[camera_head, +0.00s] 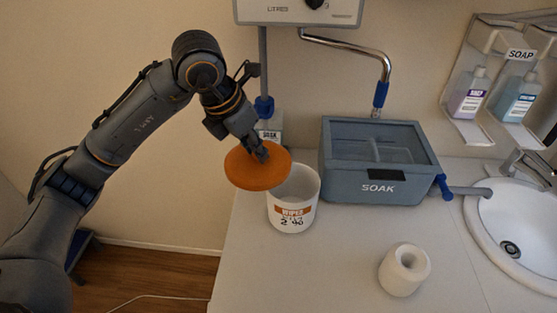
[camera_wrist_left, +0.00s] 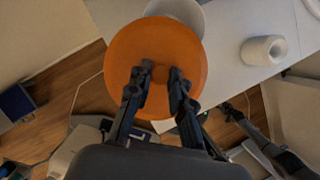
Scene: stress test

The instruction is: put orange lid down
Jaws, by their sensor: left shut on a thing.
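The orange lid (camera_head: 250,172) is a round disc held in the air beside and a little above the white wipes tub (camera_head: 292,211). My left gripper (camera_head: 261,154) is shut on the lid's small central knob. In the left wrist view the gripper (camera_wrist_left: 156,76) has a finger on each side of the knob, and the lid (camera_wrist_left: 122,58) covers most of the tub (camera_wrist_left: 188,12). The tub stands upright and uncovered near the counter's left edge, with part of its rim behind the lid. My right gripper does not show in the head view.
A grey SOAK box (camera_head: 375,188) with a clear top stands right of the tub. A white roll (camera_head: 404,270) stands on the counter (camera_head: 330,270), with bare surface around it. A sink (camera_head: 520,225) is at the right. The floor drops away left of the counter.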

